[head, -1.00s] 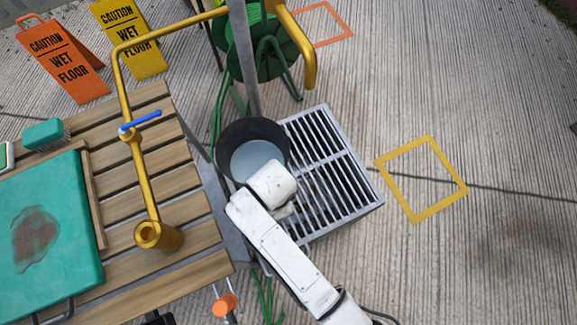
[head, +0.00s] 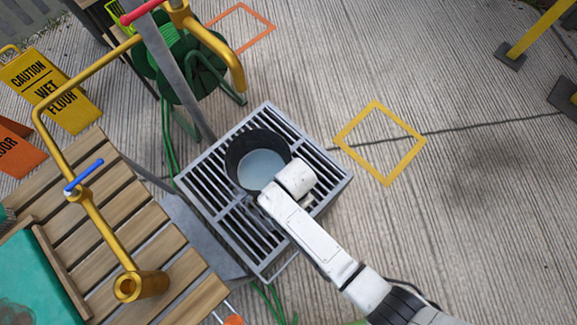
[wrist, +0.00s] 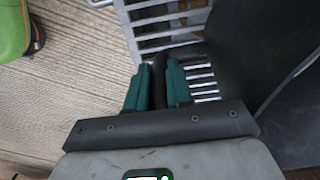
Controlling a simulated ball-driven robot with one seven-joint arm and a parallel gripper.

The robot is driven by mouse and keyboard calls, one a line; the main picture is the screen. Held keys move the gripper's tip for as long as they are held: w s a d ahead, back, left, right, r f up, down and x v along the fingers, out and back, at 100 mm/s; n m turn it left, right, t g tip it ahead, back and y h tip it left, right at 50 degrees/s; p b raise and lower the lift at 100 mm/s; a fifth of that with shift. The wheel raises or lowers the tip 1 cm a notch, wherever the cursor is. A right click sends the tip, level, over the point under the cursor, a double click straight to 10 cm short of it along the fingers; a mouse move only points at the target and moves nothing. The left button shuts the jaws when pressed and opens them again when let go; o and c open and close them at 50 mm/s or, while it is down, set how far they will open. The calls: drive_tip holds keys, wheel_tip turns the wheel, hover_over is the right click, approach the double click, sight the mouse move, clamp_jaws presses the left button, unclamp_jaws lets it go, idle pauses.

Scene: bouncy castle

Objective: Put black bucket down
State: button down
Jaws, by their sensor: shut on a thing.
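The black bucket (head: 256,141) is upright with pale grey-blue liquid in it. In the head view it appears over the metal grate (head: 262,262); whether its base touches the grate cannot be told. In the wrist view the bucket (wrist: 268,40) fills the right side. My gripper (wrist: 160,80) has its teal fingers closed on a dark upright part of the bucket, at its side. In the head view my white wrist covers the fingers at the bucket's lower right.
A slatted wooden table (head: 150,240) with a gold pipe and blue-handled tap (head: 84,176) stands to the left. A green hose reel (head: 180,62) is behind the grate. A yellow floor square (head: 347,129) lies right, with open concrete around it.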

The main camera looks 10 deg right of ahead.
drive_tip(key=shift+w+d+f+b, duration=0.15)
drive_tip(key=shift+f+b, duration=0.05)
drive_tip(key=shift+f, duration=0.75)
drive_tip(key=shift+w+d+f+b, duration=0.1)
drive_tip(key=shift+d+f+b, duration=0.1)
drive_tip(key=shift+f, duration=0.8)
drive_tip(key=c, duration=1)
unclamp_jaws()
drive_tip(key=shift+s+f, duration=0.1)
drive_tip(key=shift+s, duration=0.1)
wheel_tip(320, 180, up, 12)
drive_tip(key=shift+r+p, duration=0.15)
drive_tip(key=shift+p, duration=1.1)
drive_tip(key=s+d+r+n, duration=0.3)
drive_tip(key=s+d+r, duration=0.1)
drive_tip(key=d, duration=0.3)
drive_tip(key=s+d+r+n, duration=0.4)
drive_tip(key=s+d, duration=0.1)
drive_tip(key=d, duration=0.1)
drive_tip(key=s+d+r+n+t, duration=0.1)
drive_tip(key=s+d+r+n, duration=0.2)
drive_tip(key=s+d, duration=0.2)
drive_tip(key=shift+s+d+r+n, duration=0.1)
drive_tip(key=shift+d+r+n, duration=0.1)
drive_tip(key=shift+d, duration=0.45)
drive_tip(key=shift+d+r+n, duration=0.2)
drive_tip(key=shift+d, duration=0.45)
